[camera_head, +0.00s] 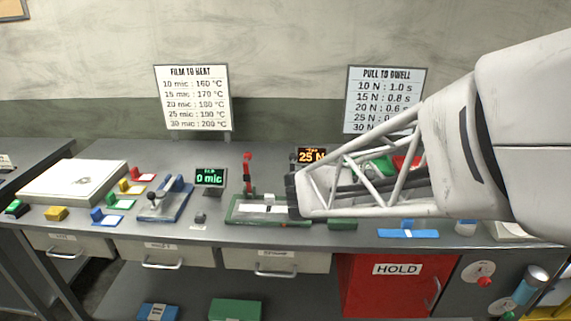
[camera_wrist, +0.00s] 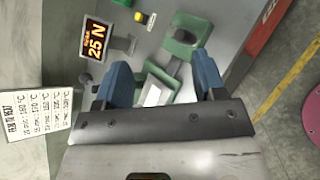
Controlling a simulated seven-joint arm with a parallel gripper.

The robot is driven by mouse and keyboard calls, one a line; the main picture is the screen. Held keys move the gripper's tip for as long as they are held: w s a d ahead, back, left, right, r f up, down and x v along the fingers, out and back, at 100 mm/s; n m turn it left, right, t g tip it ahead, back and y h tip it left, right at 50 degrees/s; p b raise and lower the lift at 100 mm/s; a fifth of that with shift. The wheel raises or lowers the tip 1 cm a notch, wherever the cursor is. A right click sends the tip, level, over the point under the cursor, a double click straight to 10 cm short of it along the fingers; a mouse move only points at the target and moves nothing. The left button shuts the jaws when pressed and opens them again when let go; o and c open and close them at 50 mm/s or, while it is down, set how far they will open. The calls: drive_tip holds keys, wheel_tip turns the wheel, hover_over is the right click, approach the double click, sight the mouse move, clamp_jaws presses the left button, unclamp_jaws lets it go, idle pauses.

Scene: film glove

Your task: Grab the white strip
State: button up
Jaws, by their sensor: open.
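A white strip (camera_head: 255,208) lies flat along the bed of a green sealer-like device (camera_head: 233,217) with an upright red lever. Its right end is near my gripper (camera_head: 293,195), which hides part of the device. In the wrist view a white piece (camera_wrist: 153,95) shows on a green base between the blue fingers of my gripper (camera_wrist: 161,65); I cannot tell for sure that it is the same strip. The fingers are apart, with nothing held between them.
An orange display (camera_head: 311,155) reading 25 N stands behind my gripper. A green "0 mic" display (camera_head: 210,177) and a blue device (camera_head: 171,200) stand to the left. A blue strip (camera_head: 408,233) lies at the right front edge. A red HOLD box (camera_head: 388,290) is below.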

drive_tip(key=w+a+f+n+t+y, duration=0.2)
drive_tip(key=w+a+f+n, duration=0.2)
drive_tip(key=a+n, duration=0.3)
drive_tip(key=n+t+y, duration=0.1)
drive_tip(key=n+y, duration=0.3)
drive_tip(key=n, duration=0.3)
approach(269, 197)
drive_tip(key=x, duration=0.2)
drive_tip(key=shift+w+f, duration=0.25)
drive_tip(key=shift+f, duration=0.15)
drive_tip(key=shift+w+d, duration=0.1)
drive_tip(key=shift+x, duration=1.25)
drive_tip(key=shift+x, duration=2.6)
drive_tip(key=shift+r, duration=0.15)
drive_tip(key=c, duration=1)
